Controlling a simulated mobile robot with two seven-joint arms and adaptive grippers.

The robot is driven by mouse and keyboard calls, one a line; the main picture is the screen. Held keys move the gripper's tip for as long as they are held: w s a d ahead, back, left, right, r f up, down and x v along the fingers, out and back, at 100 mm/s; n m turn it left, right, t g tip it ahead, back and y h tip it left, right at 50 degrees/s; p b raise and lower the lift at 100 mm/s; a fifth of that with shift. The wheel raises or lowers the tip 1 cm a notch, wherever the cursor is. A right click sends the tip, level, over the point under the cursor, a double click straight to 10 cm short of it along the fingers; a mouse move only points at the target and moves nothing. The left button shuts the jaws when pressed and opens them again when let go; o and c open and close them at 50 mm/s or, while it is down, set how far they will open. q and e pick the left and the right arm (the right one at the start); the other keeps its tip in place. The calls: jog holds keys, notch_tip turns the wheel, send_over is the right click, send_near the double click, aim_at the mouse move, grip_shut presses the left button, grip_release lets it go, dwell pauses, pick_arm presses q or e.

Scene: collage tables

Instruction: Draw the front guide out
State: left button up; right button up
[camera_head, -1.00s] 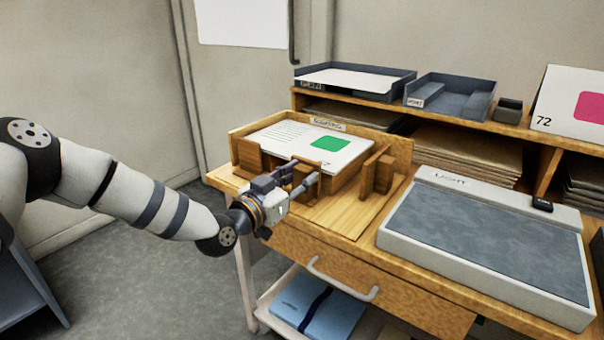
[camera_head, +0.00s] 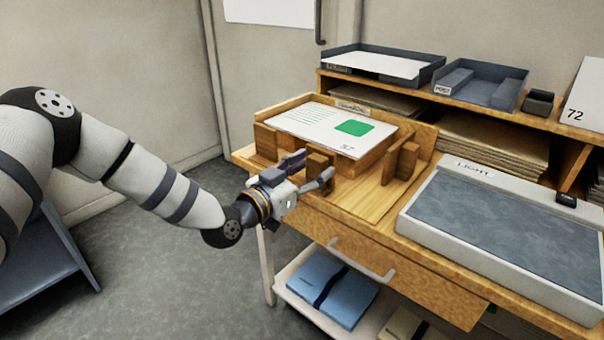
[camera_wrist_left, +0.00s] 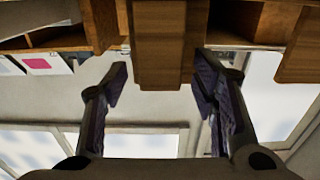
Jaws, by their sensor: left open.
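The wooden jig (camera_head: 395,133) holds a stack of white sheets (camera_head: 330,128) with a green square on top. The front guide, a small wooden block (camera_head: 319,160), stands at the near edge of the stack. My left gripper (camera_head: 308,172) is open just in front of it, its fingers towards the block. In the left wrist view the wooden block (camera_wrist_left: 160,45) sits centred ahead of the open fingers (camera_wrist_left: 158,85), with a gap on each side. The fingers partly hide the block's lower part in the head view. My right gripper is not in view.
Another wooden block (camera_head: 402,162) stands to the right on the jig, with bare wood before it. A light pad (camera_head: 490,225) lies further right. A drawer handle (camera_head: 362,262) sticks out below. Grey trays (camera_head: 380,68) stand on the shelf behind.

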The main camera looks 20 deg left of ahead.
pick_arm(q)
jog(key=v, duration=1.1)
jog(key=shift+s, duration=0.2)
jog(key=s+d+f+n+g+p, duration=0.1)
jog(key=s+d+f+g, duration=0.35)
jog(key=s+f, duration=0.4)
jog(key=s+d+f+n+g+p, duration=0.1)
jog(key=s+d+f+g+p, duration=0.15)
jog(key=s+f+g, duration=0.4)
jog(key=s+a+f+g+y, duration=0.1)
jog(key=s+f+g+y, duration=0.1)
jog(key=s, duration=0.7)
jog(key=s+a+f+n+g+y, duration=0.1)
jog(key=s+g, duration=0.3)
jog(key=s, duration=0.6)
jog(key=s+a+f+n+g+y+p, duration=0.1)
jog(key=s+a+f+g+y, duration=0.1)
jog(key=s, duration=0.7)
jog(key=shift+s+a+f+g+y, duration=0.3)
jog(key=shift+s+a+f+g, duration=0.15)
jog(key=shift+f, duration=0.25)
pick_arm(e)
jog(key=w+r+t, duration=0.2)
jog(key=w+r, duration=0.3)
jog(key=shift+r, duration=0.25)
pick_arm(q)
jog(key=shift+w, duration=0.1)
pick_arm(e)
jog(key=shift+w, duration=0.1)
